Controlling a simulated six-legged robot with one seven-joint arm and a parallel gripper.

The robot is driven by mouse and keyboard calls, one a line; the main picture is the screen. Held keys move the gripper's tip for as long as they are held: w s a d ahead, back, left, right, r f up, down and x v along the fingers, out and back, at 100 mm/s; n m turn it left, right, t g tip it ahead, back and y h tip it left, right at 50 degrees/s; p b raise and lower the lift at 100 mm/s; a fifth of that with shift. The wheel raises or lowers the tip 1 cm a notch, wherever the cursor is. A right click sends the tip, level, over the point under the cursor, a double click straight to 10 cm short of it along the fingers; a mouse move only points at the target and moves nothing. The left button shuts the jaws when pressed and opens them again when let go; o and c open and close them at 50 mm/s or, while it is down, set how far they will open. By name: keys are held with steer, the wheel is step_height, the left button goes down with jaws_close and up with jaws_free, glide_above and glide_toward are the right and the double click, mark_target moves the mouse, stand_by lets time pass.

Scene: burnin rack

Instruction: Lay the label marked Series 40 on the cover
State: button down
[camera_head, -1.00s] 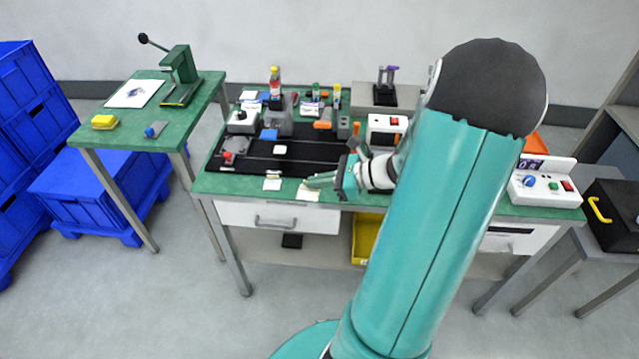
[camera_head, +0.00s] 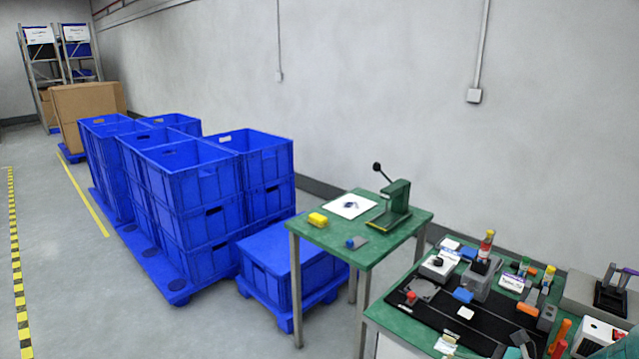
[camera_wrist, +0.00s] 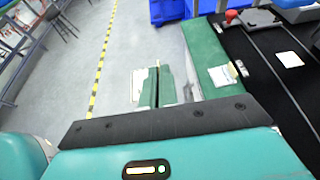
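My gripper (camera_wrist: 157,87) shows in the wrist view, its green fingers close together. A pale, cream-edged flat piece (camera_wrist: 137,84), which looks like a label, is at the fingers and seems pinched; any print on it is unreadable. Beyond it is the grey floor. Another white label (camera_wrist: 222,75) lies on the green bench top right of the fingers; it also shows in the head view (camera_head: 445,345). Its text is too small to read. A small white square (camera_head: 465,313) lies on the black mat, also in the wrist view (camera_wrist: 290,59). I cannot tell which thing is the cover.
The green bench (camera_head: 390,318) carries a black mat (camera_head: 440,307), a grey part (camera_head: 421,289), a blue block (camera_head: 463,295) and several bottles and tools. A side table (camera_head: 375,245) holds a lever press (camera_head: 395,205).

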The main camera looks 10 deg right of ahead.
steer(key=w+a+f+n+g, duration=0.1)
steer(key=w+a+f, duration=0.1)
steer(key=a, duration=0.5)
steer(key=w+a+f+g+y, duration=0.1)
steer(key=w+a+f, duration=0.2)
steer(key=a, duration=0.4)
steer(key=w+a+f+n+y, duration=0.1)
steer(key=w+a+f, duration=0.2)
steer(key=a, duration=0.4)
steer(key=shift+w+f+n+g, duration=0.2)
steer(key=shift+w+n+g, duration=0.15)
steer(key=shift+w, duration=0.5)
steer(key=shift+d, duration=0.15)
